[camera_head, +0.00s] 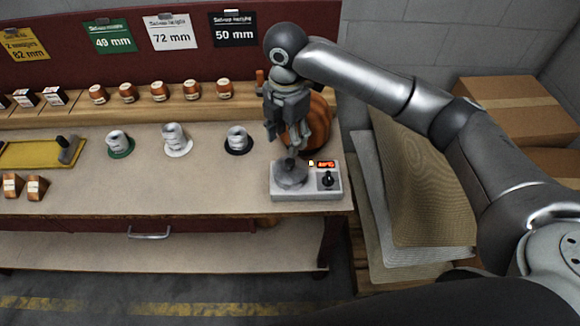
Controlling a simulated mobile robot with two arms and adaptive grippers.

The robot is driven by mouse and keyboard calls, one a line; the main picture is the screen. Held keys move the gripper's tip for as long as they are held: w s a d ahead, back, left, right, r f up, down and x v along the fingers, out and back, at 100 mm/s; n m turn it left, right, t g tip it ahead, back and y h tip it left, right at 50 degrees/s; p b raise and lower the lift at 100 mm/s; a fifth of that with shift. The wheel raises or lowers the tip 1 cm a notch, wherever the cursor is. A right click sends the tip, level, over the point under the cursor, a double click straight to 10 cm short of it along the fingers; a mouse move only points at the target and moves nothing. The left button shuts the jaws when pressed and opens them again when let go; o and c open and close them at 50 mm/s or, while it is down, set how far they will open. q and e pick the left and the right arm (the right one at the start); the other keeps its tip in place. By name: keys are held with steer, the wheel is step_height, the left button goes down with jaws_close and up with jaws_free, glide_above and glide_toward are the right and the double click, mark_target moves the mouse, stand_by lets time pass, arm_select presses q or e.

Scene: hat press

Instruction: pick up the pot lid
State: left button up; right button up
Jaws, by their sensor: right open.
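The pot lid (291,177) is a round grey disc with a small upright knob. It lies on top of the white hot plate unit (306,193) at the right end of the bench; whether a pot body is under it I cannot tell. My right gripper (291,143) points down right above the lid, open, with its fingers close to the knob. I cannot tell whether they touch it. My left gripper is not in view.
A copper-coloured rounded vessel (319,132) stands close behind my right gripper. The unit has a black dial (328,179) and a lit red display. Several white spools (174,139) stand on the bench (200,185) to the left. Cardboard boxes (517,106) are at the right.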

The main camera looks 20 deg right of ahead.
glide_above(290, 161)
steer(key=f, duration=0.4)
steer(key=shift+w+a+f, duration=0.1)
steer(key=shift+w+a, duration=0.05)
steer(key=shift+a, duration=0.1)
steer(key=f, duration=0.1)
steer(key=f+p, duration=0.1)
steer(key=f, duration=0.1)
steer(key=f+p, duration=0.1)
steer(key=shift+s+d+f, duration=0.15)
steer(key=shift+s+d, duration=0.05)
steer(key=shift+d, duration=0.1)
steer(key=shift+f, duration=0.4)
steer(key=shift+c, duration=0.2)
jaws_close()
